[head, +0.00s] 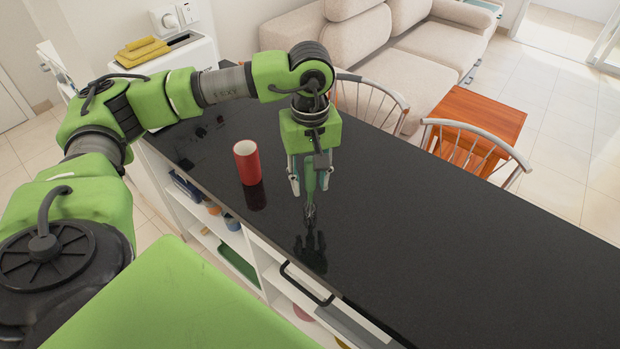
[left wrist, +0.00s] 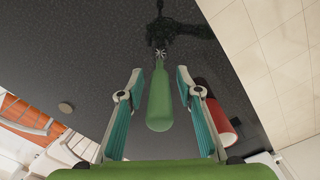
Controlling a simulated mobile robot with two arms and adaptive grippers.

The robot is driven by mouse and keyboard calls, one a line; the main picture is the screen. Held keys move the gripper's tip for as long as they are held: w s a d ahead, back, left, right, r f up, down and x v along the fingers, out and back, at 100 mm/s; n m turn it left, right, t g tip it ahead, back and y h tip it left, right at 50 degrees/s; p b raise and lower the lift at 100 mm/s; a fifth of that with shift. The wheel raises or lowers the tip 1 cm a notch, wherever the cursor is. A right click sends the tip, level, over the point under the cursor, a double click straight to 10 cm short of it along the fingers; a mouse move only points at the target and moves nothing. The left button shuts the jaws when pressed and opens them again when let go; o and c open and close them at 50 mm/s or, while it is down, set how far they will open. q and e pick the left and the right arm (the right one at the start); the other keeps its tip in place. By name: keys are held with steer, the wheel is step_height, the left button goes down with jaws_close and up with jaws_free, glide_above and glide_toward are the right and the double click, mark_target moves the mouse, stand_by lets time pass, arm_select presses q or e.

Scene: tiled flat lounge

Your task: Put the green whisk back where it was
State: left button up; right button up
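The green whisk (head: 310,178) is upright over the black counter, handle up and wire head down. Whether its wires touch the counter is hard to tell. My left gripper (head: 309,187) points down around the handle, with one finger on each side. In the left wrist view the whisk handle (left wrist: 160,100) lies between the fingertips of my left gripper (left wrist: 160,73), with a visible gap on both sides, so the gripper looks open. My right gripper is not in view.
A red cup (head: 246,163) stands on the black counter (head: 430,235), left of the whisk; it also shows in the left wrist view (left wrist: 222,125). The counter's right part is clear. Chairs (head: 475,140) and an orange table (head: 478,117) stand behind. Shelves are below the front edge.

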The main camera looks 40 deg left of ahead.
mark_target(310, 159)
arm_select(q)
step_height(310, 159, up, 11)
steer(key=shift+r+b, duration=0.1)
steer(key=shift+b, duration=1.05)
steer(key=shift+r, duration=0.45)
